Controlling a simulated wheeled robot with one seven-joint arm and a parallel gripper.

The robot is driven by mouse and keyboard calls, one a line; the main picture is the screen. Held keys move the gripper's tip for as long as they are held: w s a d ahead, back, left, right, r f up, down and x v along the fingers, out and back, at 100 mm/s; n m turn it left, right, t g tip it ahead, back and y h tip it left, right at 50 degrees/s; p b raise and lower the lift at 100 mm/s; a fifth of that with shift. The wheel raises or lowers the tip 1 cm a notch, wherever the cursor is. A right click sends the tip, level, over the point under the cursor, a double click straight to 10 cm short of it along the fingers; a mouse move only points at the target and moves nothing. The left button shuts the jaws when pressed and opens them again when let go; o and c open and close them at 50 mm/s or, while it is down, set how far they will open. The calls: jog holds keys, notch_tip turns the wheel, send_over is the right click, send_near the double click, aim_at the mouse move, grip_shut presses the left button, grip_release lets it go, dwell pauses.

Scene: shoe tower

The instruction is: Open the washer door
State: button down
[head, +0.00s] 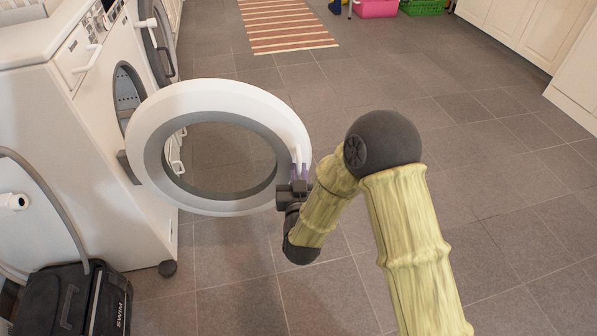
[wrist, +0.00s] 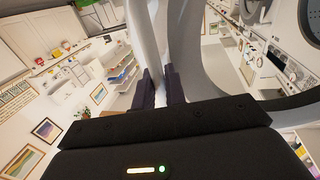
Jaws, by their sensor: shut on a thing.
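The washer (head: 70,110) is a white machine at the left in the head view. Its round door (head: 160,100), a white ring with a grey inner rim, stands swung out from the front, and the drum opening (head: 127,92) shows behind it. My gripper (head: 298,178) is at the door's right edge, away from the hinge side, shut on the door's handle. In the wrist view the fingers of my gripper (wrist: 160,88) close around a pale part at the rim of the door (wrist: 190,45). The handle itself is mostly hidden between the fingers.
A second machine with an open round door (head: 155,35) stands behind the washer. A black bag (head: 65,300) lies at the washer's front left. A striped rug (head: 285,22) lies farther back, and white cabinets (head: 520,30) line the right. The tiled floor between is clear.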

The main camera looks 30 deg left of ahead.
jog(key=shift+s+a, duration=0.1)
jog(key=shift+a, duration=0.05)
jog(key=c, duration=1.8)
grip_release()
jog(key=shift+c, duration=0.2)
jog(key=p+v, duration=0.7)
jog(key=v, duration=1)
jog(key=shift+s, duration=0.15)
